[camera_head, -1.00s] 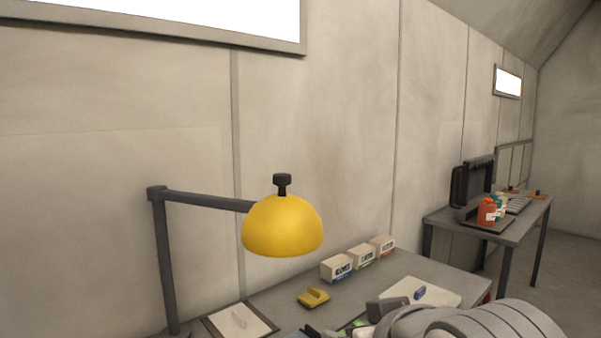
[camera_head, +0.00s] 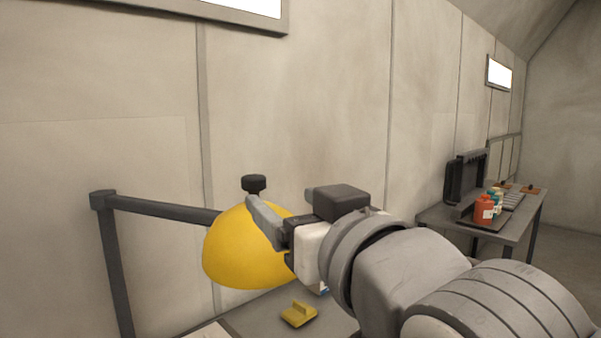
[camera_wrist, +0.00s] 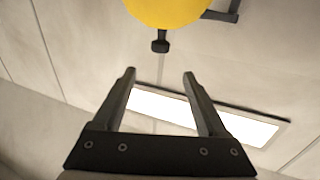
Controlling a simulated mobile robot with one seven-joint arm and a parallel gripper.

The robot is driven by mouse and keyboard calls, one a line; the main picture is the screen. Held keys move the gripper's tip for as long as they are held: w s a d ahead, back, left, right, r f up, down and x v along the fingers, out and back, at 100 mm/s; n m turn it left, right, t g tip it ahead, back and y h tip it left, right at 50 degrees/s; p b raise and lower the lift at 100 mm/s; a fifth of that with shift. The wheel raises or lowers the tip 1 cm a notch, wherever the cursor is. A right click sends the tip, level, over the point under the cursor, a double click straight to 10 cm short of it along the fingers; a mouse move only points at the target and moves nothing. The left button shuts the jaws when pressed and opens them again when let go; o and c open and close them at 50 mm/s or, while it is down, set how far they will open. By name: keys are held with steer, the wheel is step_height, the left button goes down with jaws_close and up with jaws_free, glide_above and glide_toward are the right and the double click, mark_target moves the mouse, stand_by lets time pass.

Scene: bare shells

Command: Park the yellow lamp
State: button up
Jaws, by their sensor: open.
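The yellow lamp (camera_head: 232,252) has a dome shade with a black knob (camera_head: 254,184) on top. It hangs from a dark grey arm (camera_head: 160,207) on an upright post (camera_head: 115,265) at the left. My gripper (camera_head: 262,218) is raised beside the shade and covers its right part in the head view. In the wrist view my gripper (camera_wrist: 160,75) has its two fingers wide apart with nothing between them. There the yellow shade (camera_wrist: 168,10) is at the top edge, and the knob (camera_wrist: 161,42) points toward the fingers, beyond the tips.
A yellow block with a handle (camera_head: 298,315) lies on the near table (camera_head: 262,312). My arm hides much of that table. A second table (camera_head: 508,240) at the back right holds an orange bottle (camera_head: 484,209) and a dark rack. The wall is behind the lamp.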

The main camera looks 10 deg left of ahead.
mark_target(251, 176)
steer(key=p+x, duration=0.1)
steer(key=x, duration=1.6)
steer(key=shift+a, duration=0.1)
steer(key=shift+c, duration=0.2)
jaws_close()
stand_by(0.8)
